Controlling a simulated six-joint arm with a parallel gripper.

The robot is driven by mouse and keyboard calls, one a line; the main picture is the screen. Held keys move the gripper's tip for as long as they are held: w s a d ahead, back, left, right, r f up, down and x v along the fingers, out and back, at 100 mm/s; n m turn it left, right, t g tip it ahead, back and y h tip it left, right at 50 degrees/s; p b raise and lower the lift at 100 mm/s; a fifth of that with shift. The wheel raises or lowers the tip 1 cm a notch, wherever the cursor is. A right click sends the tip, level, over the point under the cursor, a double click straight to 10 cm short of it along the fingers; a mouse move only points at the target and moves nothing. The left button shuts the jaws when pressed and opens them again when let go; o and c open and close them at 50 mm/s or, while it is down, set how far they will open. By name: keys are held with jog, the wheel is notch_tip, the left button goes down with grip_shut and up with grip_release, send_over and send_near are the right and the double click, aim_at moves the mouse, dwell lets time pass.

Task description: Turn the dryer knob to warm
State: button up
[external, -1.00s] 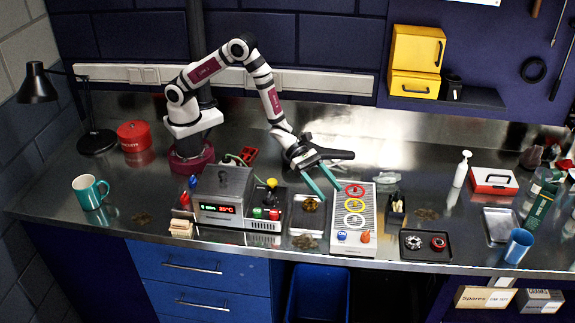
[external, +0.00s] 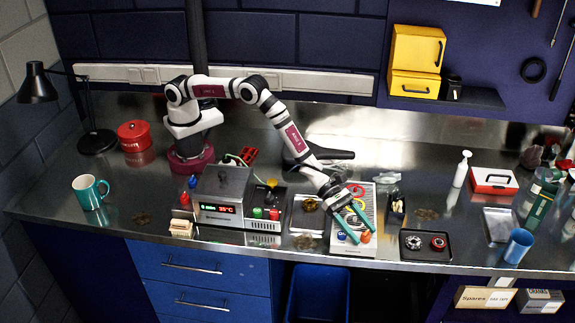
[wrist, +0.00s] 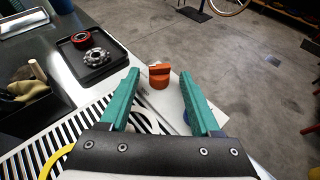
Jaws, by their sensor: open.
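An orange knob (external: 366,238) with a raised grip bar sits at the front end of a grey slatted panel (external: 338,248); I take it as the dryer knob, though no warm mark is readable. In the wrist view the orange knob (wrist: 159,76) shows between the tips of my gripper (wrist: 159,82), with gaps on both sides. My gripper (external: 360,238) is open, its teal fingers angled down over the panel's front end. I cannot tell whether the tips are level with the knob. A blue knob (external: 341,236) sits to its left, mostly hidden by a finger in the wrist view.
A black tray (external: 412,256) with round parts lies right of the panel. A metal tray (external: 297,222) and a grey box reading 35°C (external: 218,209) are to the left. The bench's front edge is close.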

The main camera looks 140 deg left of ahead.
grip_shut()
jog(key=shift+m+h, duration=0.4)
dwell(0.4)
jog(key=m+h, duration=0.2)
jog(key=h, duration=0.1)
jog(key=shift+a+m, duration=0.3)
jog(key=shift+a, duration=0.05)
jog(key=shift+w+a+m+g+h, duration=0.15)
jog(key=shift+m+g+h, duration=0.45)
jog(key=shift+m+h, duration=0.6)
jog(key=shift+h, duration=0.4)
grip_release()
jog(key=shift+a, duration=0.1)
